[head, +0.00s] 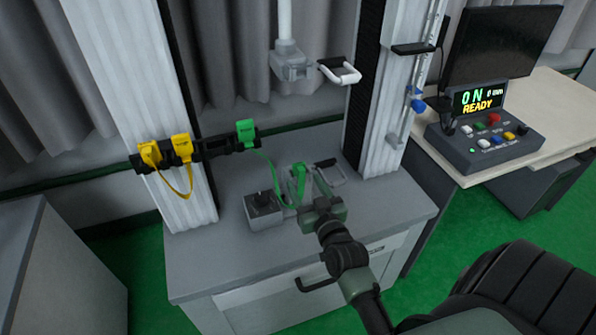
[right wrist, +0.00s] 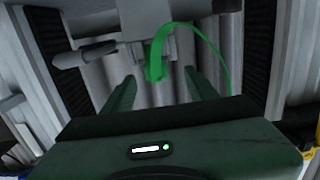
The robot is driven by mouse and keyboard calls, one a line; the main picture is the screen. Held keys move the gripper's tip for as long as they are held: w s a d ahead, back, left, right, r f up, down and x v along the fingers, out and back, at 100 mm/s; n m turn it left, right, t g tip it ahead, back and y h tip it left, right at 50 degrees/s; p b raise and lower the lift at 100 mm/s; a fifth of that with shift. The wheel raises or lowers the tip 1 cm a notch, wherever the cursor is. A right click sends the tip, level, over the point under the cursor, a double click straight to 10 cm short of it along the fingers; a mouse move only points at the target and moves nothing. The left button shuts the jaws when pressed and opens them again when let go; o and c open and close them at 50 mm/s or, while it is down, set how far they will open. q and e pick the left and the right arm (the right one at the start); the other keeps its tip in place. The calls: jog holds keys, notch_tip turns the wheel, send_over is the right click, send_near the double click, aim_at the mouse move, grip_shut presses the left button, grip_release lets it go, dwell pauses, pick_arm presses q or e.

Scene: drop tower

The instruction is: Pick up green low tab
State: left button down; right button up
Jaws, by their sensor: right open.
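The green low tab (head: 299,170) is bright green and stands at the machine's lower fixture above the grey cabinet. A green strap (head: 272,170) loops from it to another green tab (head: 245,131) on the dark rail. My right gripper (head: 309,186) reaches in from the lower right, close to the low tab. In the right wrist view the low tab (right wrist: 155,71) hangs beyond and between the spread fingers (right wrist: 158,88). The gripper is open and I see no clear contact with the tab. My left gripper is not in view.
Two yellow tabs (head: 181,146) with a strap hang on the rail at left. A grey box with a black knob (head: 262,209) stands on the cabinet (head: 215,265). White columns (head: 383,120) flank the work area. A control console (head: 485,140) sits on the right desk.

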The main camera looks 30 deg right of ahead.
aim_at(300, 169)
jog(key=x, duration=0.6)
jog(key=shift+w+d+r, duration=0.2)
jog(key=shift+d+r, duration=0.1)
jog(key=shift+d, duration=0.15)
jog(key=shift+w+f, duration=0.1)
jog(key=shift+w, duration=0.35)
grip_shut()
